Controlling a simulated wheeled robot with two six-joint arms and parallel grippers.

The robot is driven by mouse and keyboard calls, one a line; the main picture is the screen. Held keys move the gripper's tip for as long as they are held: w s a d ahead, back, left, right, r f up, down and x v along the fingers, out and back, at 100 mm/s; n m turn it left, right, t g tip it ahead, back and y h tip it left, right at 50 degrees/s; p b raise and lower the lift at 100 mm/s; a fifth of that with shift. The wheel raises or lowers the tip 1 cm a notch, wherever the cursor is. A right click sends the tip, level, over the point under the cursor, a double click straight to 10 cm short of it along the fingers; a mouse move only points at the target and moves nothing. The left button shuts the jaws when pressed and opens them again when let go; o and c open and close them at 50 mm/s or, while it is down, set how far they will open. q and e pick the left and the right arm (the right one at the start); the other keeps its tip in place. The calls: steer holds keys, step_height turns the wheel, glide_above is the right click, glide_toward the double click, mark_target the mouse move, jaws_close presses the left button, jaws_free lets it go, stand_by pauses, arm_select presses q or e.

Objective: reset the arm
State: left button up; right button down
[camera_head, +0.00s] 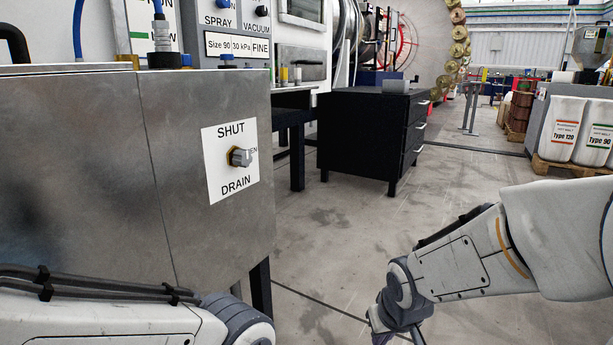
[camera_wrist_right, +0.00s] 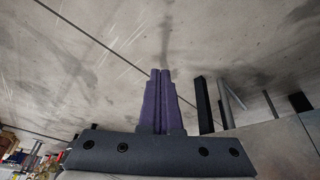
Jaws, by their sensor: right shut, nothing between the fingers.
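My right arm comes in from the right in the head view and bends down at the wrist. The right gripper is mostly cut off by the bottom edge there. In the right wrist view the right gripper (camera_wrist_right: 160,74) has its two purple fingers together, with nothing between them, above bare concrete floor. Part of my left arm shows at the bottom left of the head view; its gripper is out of frame.
A metal cabinet (camera_head: 80,180) with a SHUT/DRAIN knob (camera_head: 240,157) stands close at the left. A black drawer unit (camera_head: 365,135) stands further back. White sacks (camera_head: 562,128) sit on a pallet at the right. The floor (camera_head: 330,235) between is clear.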

steer(key=s+d+f+m+g, duration=0.1)
steer(key=s+d+f+m, duration=0.1)
steer(key=s+d+f, duration=0.25)
steer(key=s+a+r+n+g+p, duration=0.1)
steer(key=s+a+r+n+p, duration=0.1)
steer(key=s+a+r+p, duration=0.5)
steer(key=s+a+r+n+g+p, duration=0.1)
steer(key=s+a+r+n+p, duration=0.15)
steer(key=r+p, duration=0.85)
steer(key=s+a+r+n+g+p, duration=0.1)
steer(key=s+a+r+n+p, duration=0.35)
steer(key=r, duration=0.75)
step_height(320, 180, up, 38)
steer(key=s+m+p, duration=0.1)
steer(key=p, duration=3.7)
steer(key=shift+d+f+m+y+p, duration=0.2)
steer(key=shift+f+m+y+p, duration=0.1)
steer(key=shift+y, duration=0.1)
